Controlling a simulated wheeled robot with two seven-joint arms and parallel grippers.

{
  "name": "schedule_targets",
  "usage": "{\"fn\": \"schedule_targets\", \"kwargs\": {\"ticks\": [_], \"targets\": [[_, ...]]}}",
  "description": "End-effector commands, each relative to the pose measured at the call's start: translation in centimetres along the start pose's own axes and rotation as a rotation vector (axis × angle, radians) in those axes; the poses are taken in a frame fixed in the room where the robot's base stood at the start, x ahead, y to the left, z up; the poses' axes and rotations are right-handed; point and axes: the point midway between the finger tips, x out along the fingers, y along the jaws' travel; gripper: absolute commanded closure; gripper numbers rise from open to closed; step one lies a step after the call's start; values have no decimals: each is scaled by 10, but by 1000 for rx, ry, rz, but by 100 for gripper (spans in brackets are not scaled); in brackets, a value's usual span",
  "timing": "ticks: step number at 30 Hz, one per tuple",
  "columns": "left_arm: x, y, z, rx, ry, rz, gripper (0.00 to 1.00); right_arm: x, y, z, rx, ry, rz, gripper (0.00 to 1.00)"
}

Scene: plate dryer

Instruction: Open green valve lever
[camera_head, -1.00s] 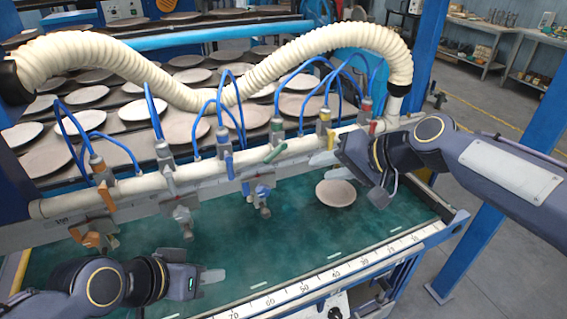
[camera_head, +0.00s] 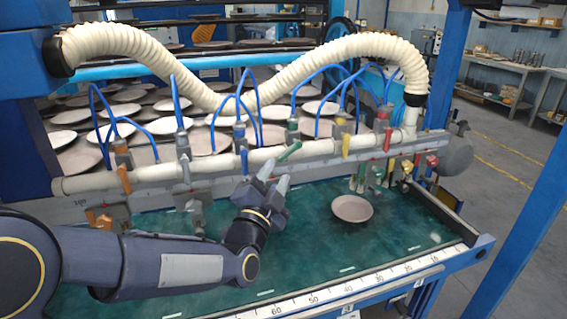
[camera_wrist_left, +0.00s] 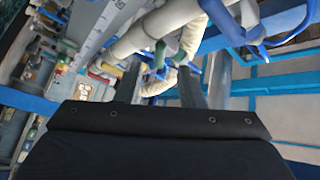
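The green valve lever (camera_head: 289,151) sticks out at a slant from the white pipe in the middle of the head view, below a blue hose. My left gripper (camera_head: 275,177) is just below and left of it, fingers pointing up toward the pipe. Its two fingers are apart with nothing visible between them. In the left wrist view the open fingers (camera_wrist_left: 160,88) show with the pipe beyond them. A small green lever (camera_wrist_left: 160,54) shows past the fingertips there, and the gripper appears not to touch it. My right gripper is out of view.
An orange lever (camera_head: 124,180), a blue lever (camera_head: 244,160), a yellow lever (camera_head: 346,146) and a red lever (camera_head: 387,139) line the same white pipe (camera_head: 220,163). A plate (camera_head: 352,208) lies on the green belt (camera_head: 320,240). Blue hoses arch close above the pipe.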

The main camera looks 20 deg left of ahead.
Motion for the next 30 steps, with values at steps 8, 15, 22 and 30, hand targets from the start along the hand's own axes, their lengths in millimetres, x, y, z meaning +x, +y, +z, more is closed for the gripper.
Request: {"fn": "schedule_targets", "kwargs": {"ticks": [8, 15, 22, 30], "targets": [[42, -1, 0, 0, -2, 1, 65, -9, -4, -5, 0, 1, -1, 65], [52, 0, 1, -3, -2, 2, 65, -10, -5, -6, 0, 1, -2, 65], [52, 0, 1, -4, -2, 2, 73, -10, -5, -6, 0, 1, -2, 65], [52, 0, 0, -4, -2, 2, 100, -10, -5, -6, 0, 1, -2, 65]]}}
